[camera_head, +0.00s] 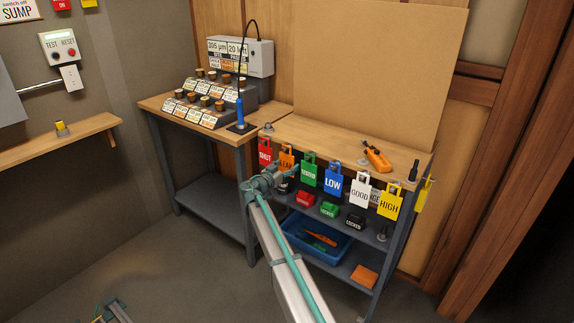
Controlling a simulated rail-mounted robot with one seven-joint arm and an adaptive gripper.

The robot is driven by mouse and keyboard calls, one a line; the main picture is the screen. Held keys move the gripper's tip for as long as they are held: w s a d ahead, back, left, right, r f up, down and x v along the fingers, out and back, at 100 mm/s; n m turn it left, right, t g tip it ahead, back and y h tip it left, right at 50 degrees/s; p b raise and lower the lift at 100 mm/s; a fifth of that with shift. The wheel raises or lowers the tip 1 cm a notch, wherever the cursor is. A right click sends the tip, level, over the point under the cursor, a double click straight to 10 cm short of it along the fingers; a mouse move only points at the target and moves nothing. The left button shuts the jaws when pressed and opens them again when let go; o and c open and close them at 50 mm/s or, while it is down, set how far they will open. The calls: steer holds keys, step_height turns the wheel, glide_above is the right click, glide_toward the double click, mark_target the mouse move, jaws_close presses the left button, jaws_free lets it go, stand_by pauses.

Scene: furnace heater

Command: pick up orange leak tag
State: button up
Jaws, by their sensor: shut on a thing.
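The orange leak tag (287,155) is at the front edge of the right workbench, second from the left in a row of coloured tags. Its lower part is hidden behind my gripper (290,171). My gripper reaches up from below and is shut on the orange tag. The exact contact of the fingers is too small to see. The tag still looks in line with its neighbours.
A red tag (265,151) is close on the left and a green tag (309,171) close on the right. Blue (333,182), white (360,194) and yellow (389,202) tags follow. A blue bin (290,236) stands on the shelf below. Open floor lies at left.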

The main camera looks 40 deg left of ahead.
steer(key=shift+r, duration=0.1)
steer(key=shift+r, duration=0.55)
steer(key=shift+s+r, duration=0.1)
steer(key=shift+s, duration=0.25)
steer(key=s+b, duration=0.2)
steer(key=s, duration=1.5)
steer(key=shift+s+d+b, duration=0.15)
steer(key=shift+d+b, duration=0.05)
steer(key=shift+b, duration=0.2)
steer(key=shift+r+b, duration=0.35)
steer(key=shift+b, duration=0.05)
steer(key=shift+r, duration=0.3)
steer(key=shift+s, duration=0.1)
